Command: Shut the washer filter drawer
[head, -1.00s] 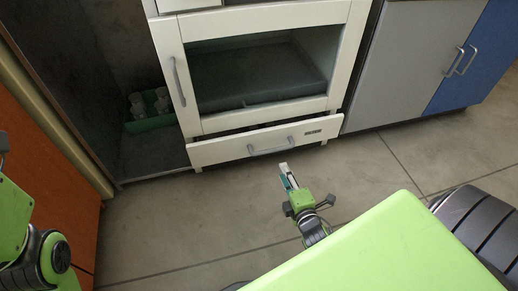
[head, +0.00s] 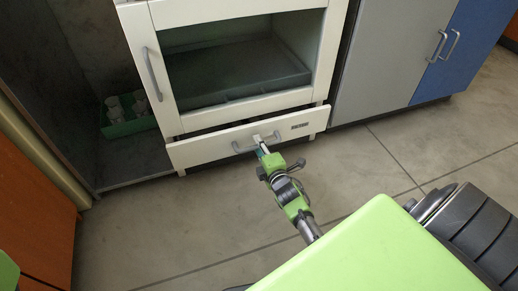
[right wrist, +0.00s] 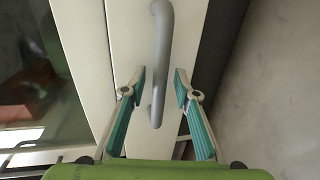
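The washer filter drawer (head: 205,151) is the low white front under the white cabinet's window. It stands a little out from the cabinet, with a dark gap above it. Its grey bar handle (head: 243,147) runs along the front and also shows in the right wrist view (right wrist: 161,50). My right gripper (head: 259,142) is at the right end of this handle. In the right wrist view my right gripper (right wrist: 159,74) is open, its teal-padded fingers on either side of the handle with space around it. My left gripper is out of view.
The white cabinet's windowed door (head: 151,72) is above the drawer. An open dark bay at left holds a green tray (head: 128,128) with cups. A grey cabinet (head: 385,60) and a blue door (head: 470,45) stand at right. The floor (head: 180,225) in front is clear.

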